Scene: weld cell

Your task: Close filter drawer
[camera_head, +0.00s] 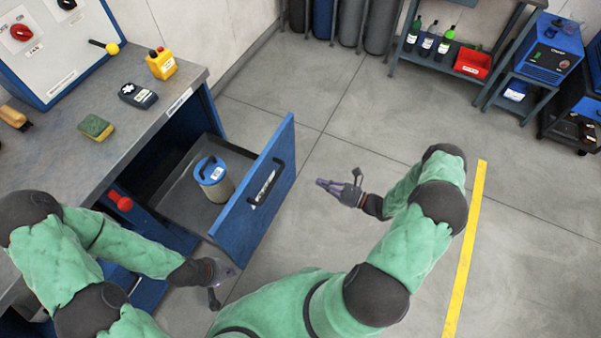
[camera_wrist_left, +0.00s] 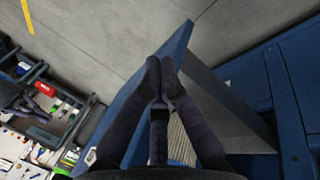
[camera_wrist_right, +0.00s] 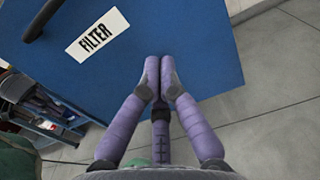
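The filter drawer (camera_head: 250,215) is pulled out of the blue workbench, its blue front standing clear of the cabinet. The front has a black handle (camera_head: 270,182) and a label reading FILTER (camera_wrist_right: 97,34). A filter canister (camera_head: 213,180) with a blue lid stands upright inside the drawer. My right gripper (camera_head: 328,186) is shut and empty, out in front of the drawer face; its wrist view shows the blue face (camera_wrist_right: 190,50) beyond the fingertips. My left gripper (camera_head: 228,271) is shut, near the drawer front's lower end. I cannot tell whether it touches the drawer.
The bench top (camera_head: 60,165) carries a sponge (camera_head: 96,127), a meter (camera_head: 138,95), a yellow box (camera_head: 161,63) and a control panel. A red knob (camera_head: 120,200) shows on the bench's front. Shelves with bottles stand far right. The floor right of the drawer is clear, with a yellow stripe (camera_head: 466,250).

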